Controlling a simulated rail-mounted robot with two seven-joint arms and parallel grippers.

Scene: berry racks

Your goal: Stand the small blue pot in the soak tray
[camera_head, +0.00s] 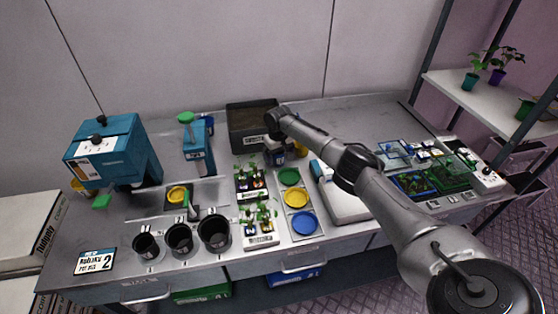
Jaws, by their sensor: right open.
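My right arm reaches in from the lower right, and its gripper (276,156) points down just in front of the dark soil-filled bin (233,139). The fingertips are small and dark here; the gripper is open. I cannot make out a small blue pot between or under the fingers. A small dark blue round thing (209,122) shows partly behind the blue upright device; I cannot tell if it is the pot. I cannot tell for sure which container is the soak tray. My left gripper is not in view.
White racks of seedlings (262,240) and a tray with green, yellow and blue discs (302,222) lie in front. Several black cups (179,240) stand front left. The back right of the bench (365,115) is clear.

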